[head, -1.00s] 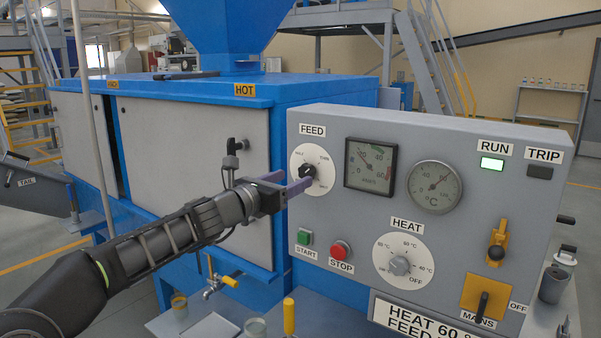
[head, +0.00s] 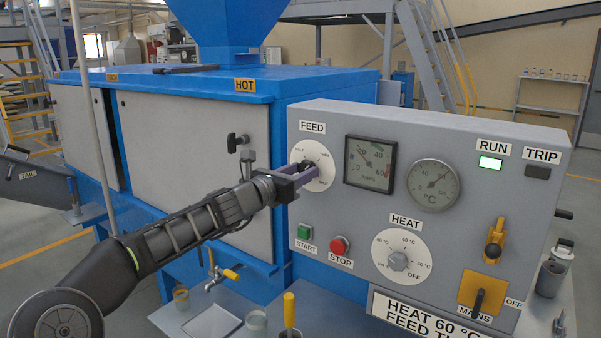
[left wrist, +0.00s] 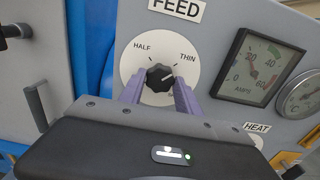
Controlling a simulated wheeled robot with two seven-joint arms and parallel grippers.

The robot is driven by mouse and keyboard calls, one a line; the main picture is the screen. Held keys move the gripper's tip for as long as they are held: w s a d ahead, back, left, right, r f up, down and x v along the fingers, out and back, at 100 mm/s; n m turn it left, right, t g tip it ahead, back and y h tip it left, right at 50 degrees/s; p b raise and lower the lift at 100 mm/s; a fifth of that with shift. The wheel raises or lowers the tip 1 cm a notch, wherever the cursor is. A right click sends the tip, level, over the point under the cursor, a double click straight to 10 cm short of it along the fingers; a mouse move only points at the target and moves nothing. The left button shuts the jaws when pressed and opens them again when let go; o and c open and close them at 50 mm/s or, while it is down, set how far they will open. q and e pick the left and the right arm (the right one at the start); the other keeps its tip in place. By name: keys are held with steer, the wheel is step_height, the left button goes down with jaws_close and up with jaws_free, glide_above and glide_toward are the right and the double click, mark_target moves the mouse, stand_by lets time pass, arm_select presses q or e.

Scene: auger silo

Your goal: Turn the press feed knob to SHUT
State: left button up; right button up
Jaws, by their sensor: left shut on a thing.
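The FEED knob (left wrist: 160,78) is a small black knob on a round white dial (left wrist: 189,47) in the left wrist view. HALF is printed at the dial's upper left and THIN at its upper right. The knob's light mark seems to lie to the right, towards the THIN side; the lower dial is hidden by my gripper. In the head view the dial (head: 318,155) sits at the upper left of the grey control panel (head: 375,118). My left gripper (head: 305,172) has its purple fingers on either side of the knob, shut on it. My right gripper is out of view.
The panel also carries an AMPS gauge (head: 369,163), a °C gauge (head: 434,186), a HEAT knob (head: 398,261), green START (head: 304,231) and red STOP (head: 340,245) buttons and a MAINS switch (head: 478,301). The blue press (head: 330,90) stands left.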

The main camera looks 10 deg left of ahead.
arm_select(q)
jaws_close()
steer(key=shift+m, duration=0.3)
steer(key=m+b, duration=0.9)
steer(key=m, duration=0.8)
steer(key=shift+f+b, duration=0.1)
steer(key=shift+b, duration=0.25)
steer(key=shift+m, duration=0.3)
